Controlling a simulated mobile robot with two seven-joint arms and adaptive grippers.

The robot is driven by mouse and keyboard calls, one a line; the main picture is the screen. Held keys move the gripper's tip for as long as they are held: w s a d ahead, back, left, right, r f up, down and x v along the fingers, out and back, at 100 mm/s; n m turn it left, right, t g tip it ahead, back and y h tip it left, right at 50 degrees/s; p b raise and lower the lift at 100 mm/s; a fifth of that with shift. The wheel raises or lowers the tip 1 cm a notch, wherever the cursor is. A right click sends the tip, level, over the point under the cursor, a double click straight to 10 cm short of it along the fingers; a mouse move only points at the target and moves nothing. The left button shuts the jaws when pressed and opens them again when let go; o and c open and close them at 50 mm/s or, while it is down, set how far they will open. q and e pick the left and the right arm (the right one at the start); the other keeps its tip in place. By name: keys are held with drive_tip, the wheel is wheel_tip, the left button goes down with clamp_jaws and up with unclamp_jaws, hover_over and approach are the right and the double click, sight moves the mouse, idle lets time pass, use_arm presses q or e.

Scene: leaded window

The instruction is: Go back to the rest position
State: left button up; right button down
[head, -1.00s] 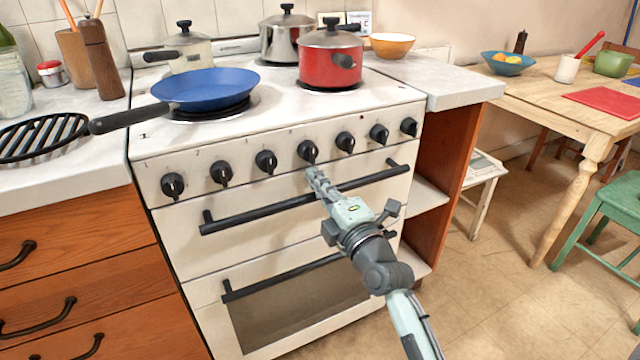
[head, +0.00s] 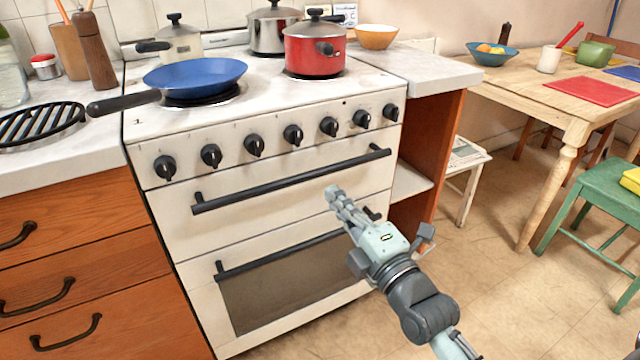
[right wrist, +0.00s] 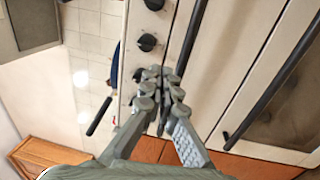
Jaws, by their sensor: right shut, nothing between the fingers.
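My right gripper (head: 338,194) is in front of the white stove (head: 180,240), below the upper oven handle (head: 290,180) in the head view. Its fingers are together and hold nothing. In the right wrist view the shut fingertips (right wrist: 160,85) show against the stove front, with the knobs and a long dark handle beyond them. I cannot tell the exact gap to the stove front. My left gripper is not in view.
A blue pan (head: 195,77), a red pot (head: 315,50) and other pots stand on the stove top. The lower oven handle (head: 290,258) sticks out near my right arm. A wooden table (head: 520,95) and green chair (head: 600,195) stand at the right. Floor is open between.

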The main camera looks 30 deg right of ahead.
drive_tip(key=shift+s, duration=0.2)
wheel_tip(320, 180, down, 20)
drive_tip(key=s+a+m+g, duration=0.2)
drive_tip(key=s+m+g, duration=0.1)
drive_tip(key=m+g, duration=0.4)
drive_tip(key=s+d+f+m+g+h, duration=0.1)
drive_tip(key=s+d+f+m+g, duration=0.1)
drive_tip(key=s+f+m+g, duration=0.2)
drive_tip(key=s+d+f+m+g+h, duration=0.1)
drive_tip(key=s+f+m+g, duration=0.4)
drive_tip(key=s+f, duration=0.5)
wheel_tip(320, 180, down, 2)
drive_tip(key=shift+s+d+f+m, duration=0.2)
drive_tip(key=shift+s+d+m, duration=0.15)
drive_tip(key=shift+d+m, duration=0.1)
